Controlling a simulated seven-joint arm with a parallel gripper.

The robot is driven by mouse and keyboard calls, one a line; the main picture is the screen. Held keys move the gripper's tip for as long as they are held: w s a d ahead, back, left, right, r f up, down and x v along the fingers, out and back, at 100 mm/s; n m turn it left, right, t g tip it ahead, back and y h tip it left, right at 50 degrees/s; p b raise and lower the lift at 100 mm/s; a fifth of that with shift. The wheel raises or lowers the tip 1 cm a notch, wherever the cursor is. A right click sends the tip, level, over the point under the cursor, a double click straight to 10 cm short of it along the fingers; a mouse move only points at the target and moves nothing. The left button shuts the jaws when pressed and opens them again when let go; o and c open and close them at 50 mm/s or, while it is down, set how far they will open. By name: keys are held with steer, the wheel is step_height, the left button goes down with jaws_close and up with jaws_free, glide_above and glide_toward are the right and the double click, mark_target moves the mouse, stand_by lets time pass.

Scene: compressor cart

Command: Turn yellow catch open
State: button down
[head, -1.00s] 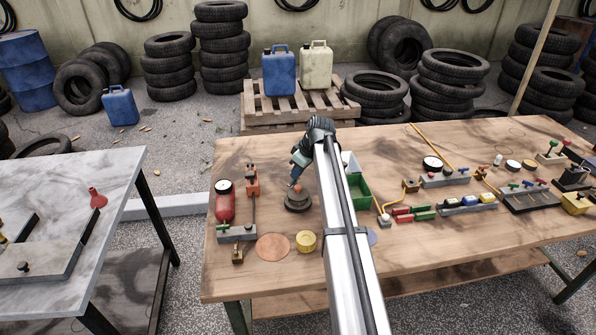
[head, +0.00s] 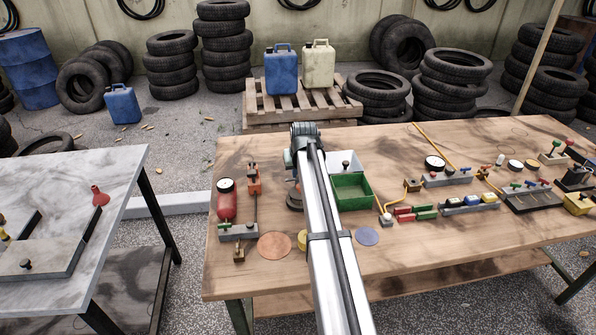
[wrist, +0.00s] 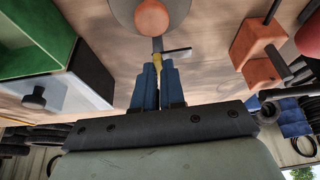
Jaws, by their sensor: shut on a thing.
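The yellow catch (wrist: 157,61) shows in the wrist view as a small yellow piece between my fingertips, with a thin dark bar beside it. My gripper (wrist: 158,70) has its blue fingers shut on it. Just beyond is a round grey base (wrist: 182,14) with an orange top (wrist: 152,18). In the head view my gripper (head: 294,188) is low over the table by this dark base (head: 293,201), which my arm mostly hides. The catch cannot be made out there.
A green bin (head: 352,192) and a white box with a black knob (head: 346,163) stand right of my arm. A red cylinder (head: 227,205) and an orange clamp-like fixture (head: 254,178) stand to the left. A copper disc (head: 274,245) lies in front.

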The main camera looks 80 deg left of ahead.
steer(key=shift+m, duration=0.3)
steer(key=c, duration=1.2)
jaws_free()
steer(key=v, duration=1.3)
steer(key=shift+s+d+r, duration=0.1)
steer(key=shift+s+r, duration=0.05)
steer(key=shift+r, duration=0.25)
